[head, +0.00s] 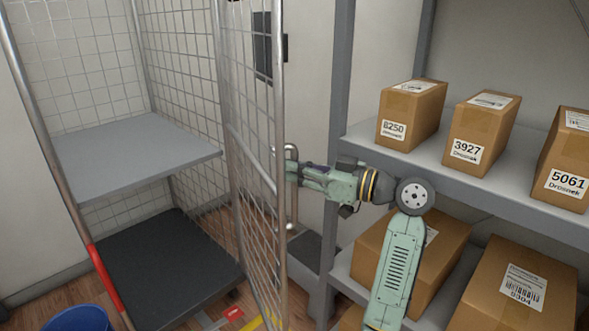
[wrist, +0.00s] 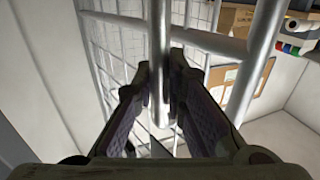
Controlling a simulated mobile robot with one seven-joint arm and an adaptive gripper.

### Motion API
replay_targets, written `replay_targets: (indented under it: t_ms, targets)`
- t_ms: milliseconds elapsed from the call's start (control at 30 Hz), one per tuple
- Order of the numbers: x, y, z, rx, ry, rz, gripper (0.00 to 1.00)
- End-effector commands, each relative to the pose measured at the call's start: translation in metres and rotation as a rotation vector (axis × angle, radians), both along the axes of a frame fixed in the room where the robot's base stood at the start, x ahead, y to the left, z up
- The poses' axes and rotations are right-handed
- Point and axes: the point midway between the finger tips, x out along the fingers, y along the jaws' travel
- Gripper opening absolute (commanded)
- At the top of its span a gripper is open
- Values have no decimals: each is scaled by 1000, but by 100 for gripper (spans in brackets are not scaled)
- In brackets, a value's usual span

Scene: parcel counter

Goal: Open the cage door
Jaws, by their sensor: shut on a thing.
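The cage door (head: 255,130) is a wire-mesh panel in a metal tube frame. In the head view it stands swung out from the cage (head: 137,185), whose front is open to view. A vertical bar handle (head: 291,215) sits on the door's right-hand side. My gripper (head: 286,172) reaches it from the right and is shut on it. In the wrist view the handle (wrist: 159,45) runs down between the two fingers of my gripper (wrist: 158,100). The mesh (wrist: 115,55) shows behind them. The exact finger contact is partly hidden.
A grey shelf (head: 130,155) and a black base (head: 160,265) are inside the cage. A blue bucket (head: 78,320) stands at the lower left. A rack (head: 341,120) with several cardboard parcels (head: 411,113) stands close on the right, beside my arm.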

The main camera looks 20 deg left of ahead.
Motion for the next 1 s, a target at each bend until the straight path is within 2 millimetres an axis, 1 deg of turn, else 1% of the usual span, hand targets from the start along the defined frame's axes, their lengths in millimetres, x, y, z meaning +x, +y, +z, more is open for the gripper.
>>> replay_targets:
  t_ms: [100, 133, 433, 767, 867, 967, 1000]
  targets:
    - [0, 0, 0, -1, 0, 0, 0]
    - [0, 0, 0, -1, 0, 0, 13]
    - [0, 0, 0, 0, 0, 0, 33]
    - [0, 0, 2, 0, -1, 0, 33]
    - [0, 0, 12, 0, -3, 0, 33]
    - [0, 0, 29, 0, -5, 0, 33]
    - [0, 0, 38, 2, -7, 0, 33]
